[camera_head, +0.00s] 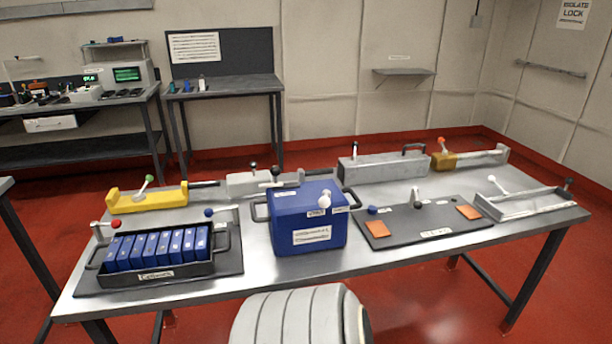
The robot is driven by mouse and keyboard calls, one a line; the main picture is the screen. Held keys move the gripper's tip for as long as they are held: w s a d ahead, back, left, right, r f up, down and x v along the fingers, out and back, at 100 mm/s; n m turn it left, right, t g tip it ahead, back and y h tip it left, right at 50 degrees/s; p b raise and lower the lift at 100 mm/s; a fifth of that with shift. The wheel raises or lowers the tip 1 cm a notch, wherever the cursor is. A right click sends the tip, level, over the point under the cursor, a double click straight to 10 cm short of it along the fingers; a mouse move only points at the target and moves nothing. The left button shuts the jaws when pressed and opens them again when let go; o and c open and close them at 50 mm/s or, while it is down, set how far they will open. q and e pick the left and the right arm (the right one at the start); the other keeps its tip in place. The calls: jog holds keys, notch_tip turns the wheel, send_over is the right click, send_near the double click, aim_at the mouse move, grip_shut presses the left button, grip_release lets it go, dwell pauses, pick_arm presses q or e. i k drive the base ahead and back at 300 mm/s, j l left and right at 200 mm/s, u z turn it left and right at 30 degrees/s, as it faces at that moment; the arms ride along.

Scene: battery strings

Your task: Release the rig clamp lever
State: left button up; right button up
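Several levers with coloured knobs stand on the metal table (400,258); I cannot tell which one is the rig clamp lever. A red-knobbed lever (97,226) and a blue-knobbed lever (212,213) stand at the black tray (190,271) holding several blue blocks. A green-knobbed lever (146,185) tilts on a yellow bracket (155,199). A white-knobbed lever (496,184) leans at the grey channel fixture (530,203) on the right. A red-knobbed lever (442,145) stands on a yellow block at the back right. Neither gripper is in view.
A blue box (309,217) with side handles stands mid-table. Right of it lies a dark board (420,222) with orange pads. A grey case (382,166) stands behind. Benches line the back wall.

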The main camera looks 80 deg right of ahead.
aim_at(418, 205)
jog(key=k+j+z, duration=0.15)
jog(key=z, duration=3.25)
